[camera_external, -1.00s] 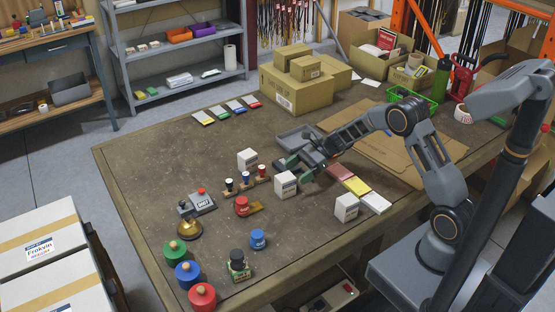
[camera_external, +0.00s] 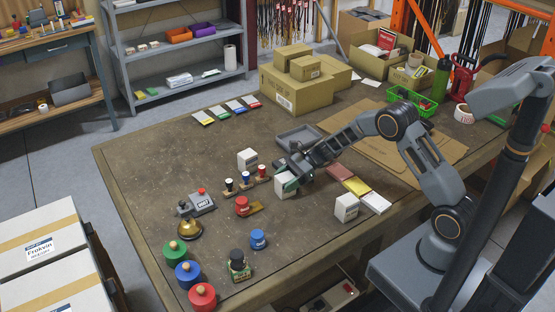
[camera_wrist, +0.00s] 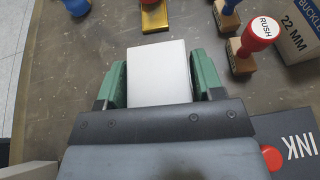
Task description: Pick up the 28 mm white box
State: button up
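A white box (camera_external: 284,187) stands on the table near its middle. My gripper (camera_external: 292,180) is low over it, with one green finger in front of its side. In the wrist view the box's blank white top (camera_wrist: 159,73) lies between the two green fingers of my gripper (camera_wrist: 160,80). The fingers are spread to about the box's width, one on each side; firm contact does not show. The box's size print cannot be read. A second white box (camera_external: 247,159) stands farther back; in the wrist view its side (camera_wrist: 298,32) reads "22 MM". A third white box (camera_external: 346,207) stands to the right.
Several stamps (camera_external: 246,180) stand left of the gripper, close to the box. A red-capped piece (camera_external: 242,205) and a blue one (camera_external: 258,239) stand in front. A grey tray (camera_external: 297,137) lies behind, and coloured flat packs (camera_external: 355,187) lie to the right.

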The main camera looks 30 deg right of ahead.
jog(key=c, duration=0.6)
jog(key=shift+r, duration=0.15)
